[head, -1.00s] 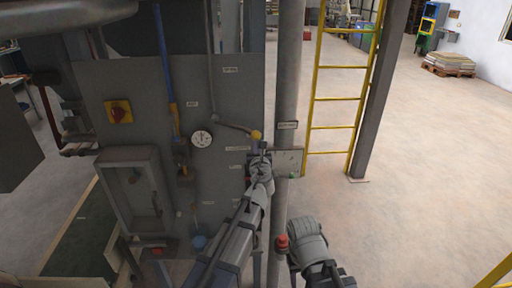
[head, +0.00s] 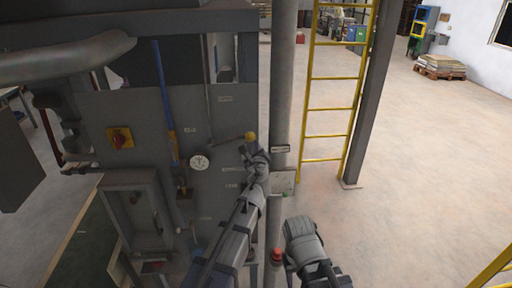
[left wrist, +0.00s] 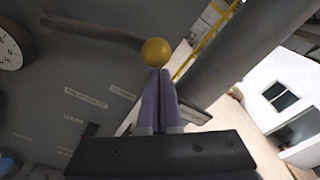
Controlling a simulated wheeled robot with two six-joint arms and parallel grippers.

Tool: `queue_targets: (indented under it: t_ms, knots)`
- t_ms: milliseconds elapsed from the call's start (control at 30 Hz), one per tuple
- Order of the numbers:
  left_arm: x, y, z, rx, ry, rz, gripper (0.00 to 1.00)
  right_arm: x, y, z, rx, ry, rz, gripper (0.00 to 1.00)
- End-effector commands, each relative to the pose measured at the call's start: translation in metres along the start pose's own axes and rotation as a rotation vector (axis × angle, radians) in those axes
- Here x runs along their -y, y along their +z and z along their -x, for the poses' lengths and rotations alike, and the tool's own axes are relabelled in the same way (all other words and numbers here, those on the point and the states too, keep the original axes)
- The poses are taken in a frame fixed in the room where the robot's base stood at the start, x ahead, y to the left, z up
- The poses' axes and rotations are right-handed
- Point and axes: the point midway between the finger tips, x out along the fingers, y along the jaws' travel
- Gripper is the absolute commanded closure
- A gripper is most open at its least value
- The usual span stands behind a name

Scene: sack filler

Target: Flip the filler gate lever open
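The lever is a dark bar ending in a yellow ball knob (head: 250,136). It is on the grey panel, right of the round gauge, and slopes slightly up to the right. My left gripper (head: 246,150) is just below the knob. In the left wrist view the knob (left wrist: 156,52) is right at the tips of my left gripper (left wrist: 160,72), whose two fingers lie together with nothing visible between them. They seem to touch the knob from below, not grip it. My right arm shows at the lower right; its fingers do not show.
The panel also carries a round gauge (head: 200,162), a red-and-yellow switch (head: 120,138) and a blue vertical pipe (head: 160,85). A grey post (head: 283,80) stands close right of my left gripper, with a yellow ladder (head: 333,107) beyond it. Open floor lies to the right.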

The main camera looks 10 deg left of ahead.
Motion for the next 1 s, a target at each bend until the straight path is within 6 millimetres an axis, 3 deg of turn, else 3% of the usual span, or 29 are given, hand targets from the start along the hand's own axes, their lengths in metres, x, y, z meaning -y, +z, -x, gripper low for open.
queue_targets:
  t_ms: [33, 400, 700, 1000]
  knots:
    - [0.007, 0.014, 0.001, 0.001, -0.002, 0.042, 1.0, -0.001, 0.001, 0.015, 0.001, 0.0, 0.001, 0.5]
    - [0.019, 0.067, 0.005, 0.003, -0.026, 0.381, 1.0, -0.005, 0.004, 0.059, 0.002, -0.002, -0.014, 0.5]
    - [0.015, 0.099, 0.007, 0.005, -0.041, 0.59, 1.0, -0.007, 0.005, 0.079, 0.003, -0.003, -0.03, 0.5]
    - [0.011, 0.115, 0.008, 0.004, -0.048, 0.7, 1.0, -0.007, 0.006, 0.088, 0.003, -0.004, -0.036, 0.5]
